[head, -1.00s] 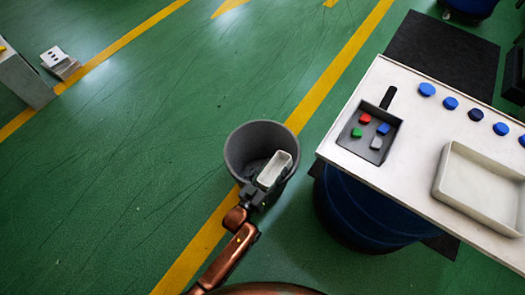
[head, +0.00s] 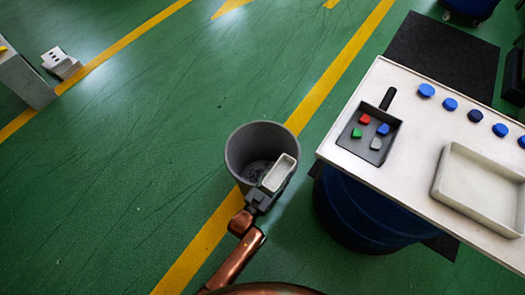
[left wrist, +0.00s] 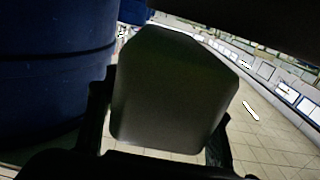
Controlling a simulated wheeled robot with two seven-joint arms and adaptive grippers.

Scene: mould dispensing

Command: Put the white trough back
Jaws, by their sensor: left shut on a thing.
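The white trough (head: 279,173) is a small, open rectangular box, seen from above in the head view. My left gripper (head: 262,197) is shut on it and holds it over the right rim of a grey bucket on the floor. In the left wrist view the trough (left wrist: 175,90) fills the middle, dark and in shadow, between the two fingers of the left gripper (left wrist: 160,130). My right gripper is not in view.
The grey bucket (head: 240,150) stands left of a white table (head: 423,133). On the table are a dark scoop tray (head: 352,145) with several coloured pieces, a row of blue knobs, and a pale shallow tray (head: 437,184). A blue drum (head: 345,215) stands under the table.

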